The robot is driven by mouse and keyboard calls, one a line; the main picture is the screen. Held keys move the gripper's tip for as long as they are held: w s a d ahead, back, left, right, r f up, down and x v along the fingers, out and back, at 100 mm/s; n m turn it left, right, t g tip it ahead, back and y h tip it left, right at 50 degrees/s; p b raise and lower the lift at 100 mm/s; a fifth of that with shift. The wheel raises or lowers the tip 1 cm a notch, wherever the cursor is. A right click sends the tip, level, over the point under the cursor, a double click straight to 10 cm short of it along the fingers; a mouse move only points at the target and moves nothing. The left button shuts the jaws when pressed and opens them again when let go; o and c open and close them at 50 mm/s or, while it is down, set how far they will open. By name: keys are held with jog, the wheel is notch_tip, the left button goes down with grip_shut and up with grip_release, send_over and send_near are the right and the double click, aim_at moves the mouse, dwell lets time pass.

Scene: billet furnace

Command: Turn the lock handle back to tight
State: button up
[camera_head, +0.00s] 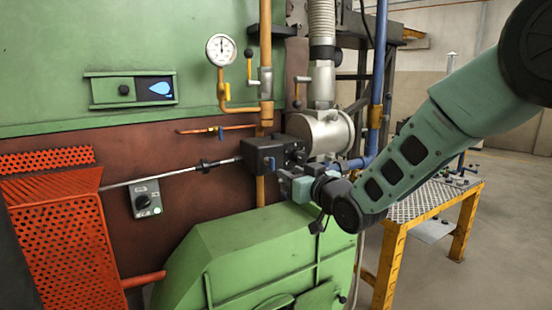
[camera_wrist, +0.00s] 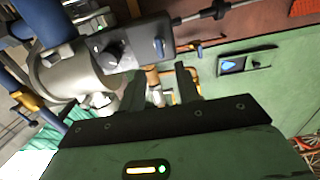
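A dark actuator box (camera_head: 268,156) sits at the end of a metal rod, beside a silver cylindrical housing (camera_head: 325,133). A small blue lever (camera_head: 272,163) shows on its front; I cannot tell for sure that this is the lock handle. In the wrist view the box (camera_wrist: 135,48) carries a round black knob (camera_wrist: 112,54) and the blue lever (camera_wrist: 159,46). My gripper (camera_head: 288,186) is just below and to the right of the box in the head view. In the wrist view its two fingers (camera_wrist: 160,92) stand apart with nothing between them.
A green furnace casing (camera_head: 250,245) lies below my gripper. A blue pipe (camera_head: 377,80) and an orange pipe (camera_head: 265,60) run close by. A gauge (camera_head: 221,50), a switch box (camera_head: 147,199) and an orange perforated guard (camera_head: 60,220) are at left. A yellow-framed table (camera_head: 395,240) stands right.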

aim_at(273, 164)
jog(key=p+x, duration=0.2)
jog(key=x, duration=0.6)
jog(key=shift+p, duration=0.4)
grip_shut()
